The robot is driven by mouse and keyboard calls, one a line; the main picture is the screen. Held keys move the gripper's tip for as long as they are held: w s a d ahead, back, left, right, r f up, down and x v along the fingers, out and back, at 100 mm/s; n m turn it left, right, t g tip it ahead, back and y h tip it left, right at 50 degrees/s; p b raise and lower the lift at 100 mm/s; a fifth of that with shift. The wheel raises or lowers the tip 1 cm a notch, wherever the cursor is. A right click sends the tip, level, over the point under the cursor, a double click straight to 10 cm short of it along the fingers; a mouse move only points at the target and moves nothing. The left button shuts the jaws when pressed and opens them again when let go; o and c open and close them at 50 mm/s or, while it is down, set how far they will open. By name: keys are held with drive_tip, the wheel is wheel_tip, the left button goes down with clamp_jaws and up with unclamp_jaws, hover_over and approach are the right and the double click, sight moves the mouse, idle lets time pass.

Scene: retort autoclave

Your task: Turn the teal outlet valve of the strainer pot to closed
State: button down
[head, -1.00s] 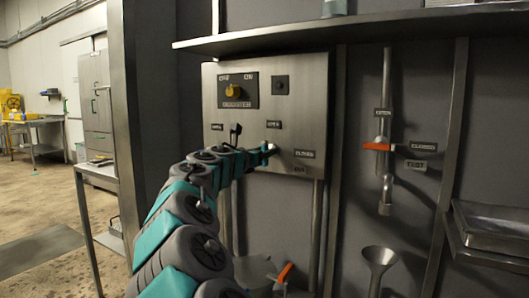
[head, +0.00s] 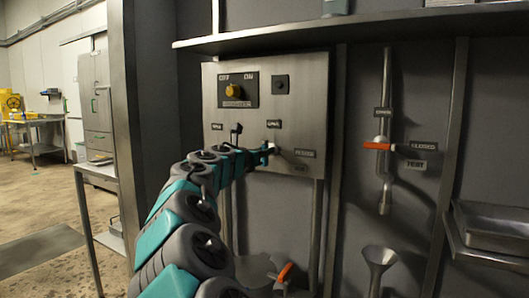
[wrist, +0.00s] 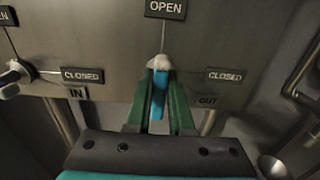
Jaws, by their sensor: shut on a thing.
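The teal outlet valve (wrist: 158,94) is in the wrist view, its pale hub against the steel panel. Its teal lever runs from the hub down between my two green fingers. My gripper (wrist: 160,78) is shut on this lever. An OPEN label (wrist: 165,8) is straight above the hub; a CLOSED label (wrist: 225,76) is to its right, above an OUT label (wrist: 207,100). In the head view my gripper (head: 268,149) is at the lower right of the panel (head: 303,92); the arm and fingers mostly hide the lever there.
An inlet lever (wrist: 14,80) with an IN label stands left of my gripper. To the right are a pipe with an orange-handled valve (head: 377,146), a funnel (head: 379,256) and a tray shelf (head: 492,226).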

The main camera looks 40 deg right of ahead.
drive_tip(key=shift+m, duration=0.3)
drive_tip(key=m, duration=0.2)
drive_tip(key=m+b, duration=0.1)
drive_tip(key=shift+s+f+m, duration=0.15)
drive_tip(key=shift+m, duration=0.25)
drive_tip(key=m+b, duration=0.1)
drive_tip(key=m, duration=0.1)
drive_tip(key=m+b, duration=0.1)
drive_tip(key=m, duration=0.1)
drive_tip(key=shift+s+d+f+m+b, duration=0.1)
drive_tip(key=shift+f+m+b, duration=0.05)
drive_tip(key=shift+m+b, duration=0.2)
drive_tip(key=m+b, duration=0.1)
drive_tip(key=m, duration=0.1)
drive_tip(key=m+b, duration=0.4)
drive_tip(key=shift+s+f, duration=0.1)
drive_tip(key=shift+f, duration=0.2)
drive_tip(key=shift+r+m+b, duration=0.1)
drive_tip(key=shift+m+b, duration=0.95)
drive_tip(key=shift+m, duration=0.3)
drive_tip(key=c, duration=0.8)
unclamp_jaws()
drive_tip(key=shift+r, duration=0.1)
